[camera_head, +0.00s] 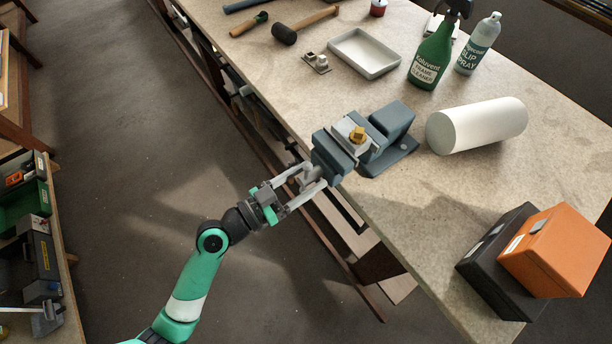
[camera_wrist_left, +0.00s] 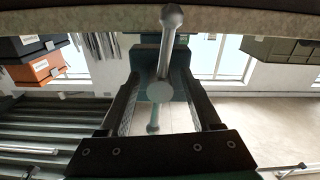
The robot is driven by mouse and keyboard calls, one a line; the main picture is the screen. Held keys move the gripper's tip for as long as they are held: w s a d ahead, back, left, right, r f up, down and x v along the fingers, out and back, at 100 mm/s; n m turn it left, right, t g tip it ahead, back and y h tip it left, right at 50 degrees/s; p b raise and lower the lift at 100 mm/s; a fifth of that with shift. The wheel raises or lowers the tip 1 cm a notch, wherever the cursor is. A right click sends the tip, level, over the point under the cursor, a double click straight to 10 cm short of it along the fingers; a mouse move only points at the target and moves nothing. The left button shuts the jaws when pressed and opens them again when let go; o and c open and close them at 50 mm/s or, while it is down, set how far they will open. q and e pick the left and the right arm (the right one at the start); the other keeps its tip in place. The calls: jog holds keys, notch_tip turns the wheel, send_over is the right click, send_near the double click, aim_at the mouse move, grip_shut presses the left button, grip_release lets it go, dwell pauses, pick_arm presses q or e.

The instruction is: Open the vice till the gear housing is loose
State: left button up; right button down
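The blue-grey vice (camera_head: 330,154) is mounted at the table's near edge. A brass-coloured piece (camera_head: 357,135), which looks like the gear housing, sits at its pale jaws; I cannot tell how tightly it is held. My left gripper (camera_head: 314,177) is at the vice's front, fingers pointing at the screw end. In the left wrist view, the handle bar (camera_wrist_left: 170,45) stands nearly upright, slightly tilted, with the round screw head (camera_wrist_left: 160,92) at its middle. The left fingers (camera_wrist_left: 160,85) stand apart on either side of it, with visible gaps. My right gripper is not in view.
A white roll (camera_head: 478,125) lies right of the vice. A green spray bottle (camera_head: 432,58) and grey tray (camera_head: 365,54) stand behind. Black (camera_head: 500,265) and orange (camera_head: 556,250) boxes are at the front right. The tabletop between vice and boxes is clear.

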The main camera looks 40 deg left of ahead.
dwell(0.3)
pick_arm(q)
jog(key=v, duration=1.1)
jog(key=shift+s, duration=0.35)
